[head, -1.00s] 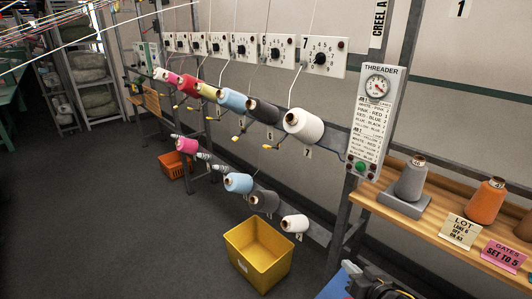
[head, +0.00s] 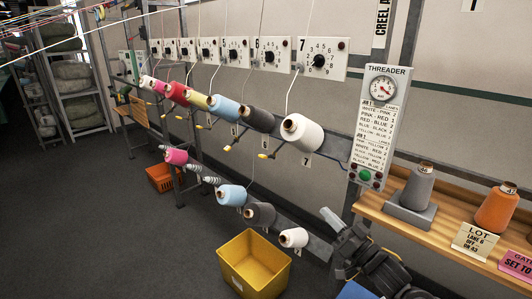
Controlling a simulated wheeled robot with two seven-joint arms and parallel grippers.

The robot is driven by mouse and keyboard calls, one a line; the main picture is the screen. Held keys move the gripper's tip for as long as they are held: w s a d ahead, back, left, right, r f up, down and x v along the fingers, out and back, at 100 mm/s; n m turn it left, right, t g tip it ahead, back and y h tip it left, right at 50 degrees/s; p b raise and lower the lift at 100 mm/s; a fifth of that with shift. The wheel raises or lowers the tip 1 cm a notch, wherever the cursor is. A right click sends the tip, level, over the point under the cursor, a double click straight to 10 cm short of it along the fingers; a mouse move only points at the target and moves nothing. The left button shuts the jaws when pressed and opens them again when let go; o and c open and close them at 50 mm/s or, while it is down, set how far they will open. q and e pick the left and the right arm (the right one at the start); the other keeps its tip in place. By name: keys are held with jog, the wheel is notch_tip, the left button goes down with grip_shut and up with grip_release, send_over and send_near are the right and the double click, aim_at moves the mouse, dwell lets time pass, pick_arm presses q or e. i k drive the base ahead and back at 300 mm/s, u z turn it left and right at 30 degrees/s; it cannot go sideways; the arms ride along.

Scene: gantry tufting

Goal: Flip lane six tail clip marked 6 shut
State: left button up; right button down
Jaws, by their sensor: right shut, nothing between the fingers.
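The dark grey cone (head: 257,118) sits on the upper rail, just left of the white cone (head: 300,132) over the tag marked 7 (head: 307,160). Below the upper cones stick out thin levers with yellow tips. One yellow tip (head: 228,148) is under the dark grey cone, another (head: 263,155) is under the white one. I cannot read a 6 on any clip, nor tell whether it is open or shut. My right gripper (head: 328,215) is shut and empty, low at the right of the lower white cone (head: 293,238), apart from the levers. My left gripper is not in view.
The threader panel (head: 380,125) stands on a post right of the cones. A wooden shelf (head: 440,235) with grey and orange cones is at the right. A yellow bin (head: 254,262) and an orange crate (head: 160,178) are on the floor. Open floor lies left.

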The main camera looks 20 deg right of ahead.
aim_at(264, 156)
jog(key=u, duration=0.05)
jog(key=i, duration=1)
jog(key=u, duration=0.1)
